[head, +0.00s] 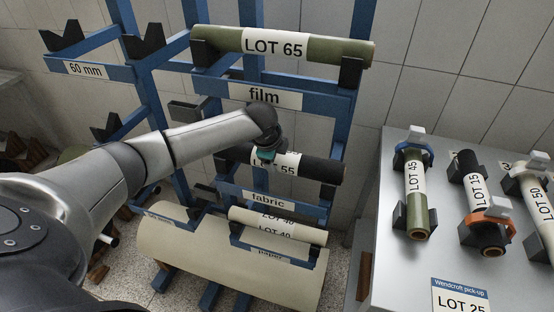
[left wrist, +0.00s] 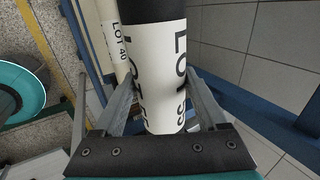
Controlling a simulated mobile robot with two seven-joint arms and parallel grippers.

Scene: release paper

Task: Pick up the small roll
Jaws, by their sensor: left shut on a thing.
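A black roll (head: 315,168) with a white label ending in 55 lies across the rack arms above the "fabric" sign. My left gripper (head: 267,156) is at the left part of this label, and my arm hides part of the roll. In the left wrist view the roll (left wrist: 158,60) runs between the two fingers of my left gripper (left wrist: 160,95), which is shut on it at the white label. The roll appears still at its rack level. My right gripper is in neither view.
A green LOT 65 roll (head: 335,50) lies above, over the "film" sign (head: 262,95). A LOT 40 roll (head: 310,232) and a large cream roll (head: 200,250) lie below. A grey table (head: 385,210) at right holds several rolls in cradles and a LOT 25 card (head: 461,298).

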